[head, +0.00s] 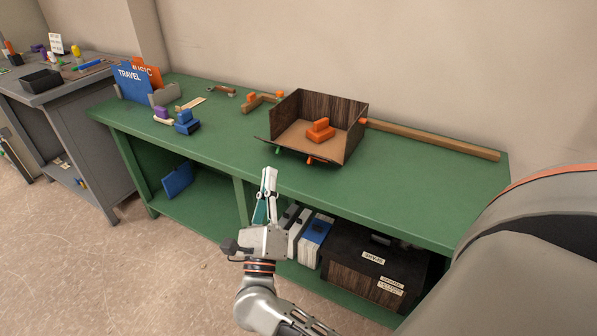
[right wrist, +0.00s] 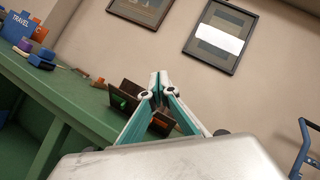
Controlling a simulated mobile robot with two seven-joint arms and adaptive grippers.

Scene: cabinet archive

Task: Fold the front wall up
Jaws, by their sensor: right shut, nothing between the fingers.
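An open box (head: 332,106) with dark wood-grain walls stands on the green bench. Its left, back and right walls are upright. Its front side is open, and the front wall (head: 290,153) lies folded down as a thin dark strip along the front edge. An orange block-like piece (head: 320,131) sits on the box floor. My right gripper (head: 269,172) is shut and empty, in front of the bench edge, below and apart from the box. The right wrist view shows its teal fingers (right wrist: 158,88) meeting at the tips, with the box (right wrist: 124,94) partly hidden behind them. My left gripper is not in view.
Small green (head: 278,150) and orange (head: 316,160) parts show under the box's front edge. A wooden bar (head: 430,139) lies right of the box. Blue clamp-like piece (head: 187,122) and folders (head: 133,82) are at left. Binders (head: 314,240) and a dark box (head: 372,270) fill the lower shelf.

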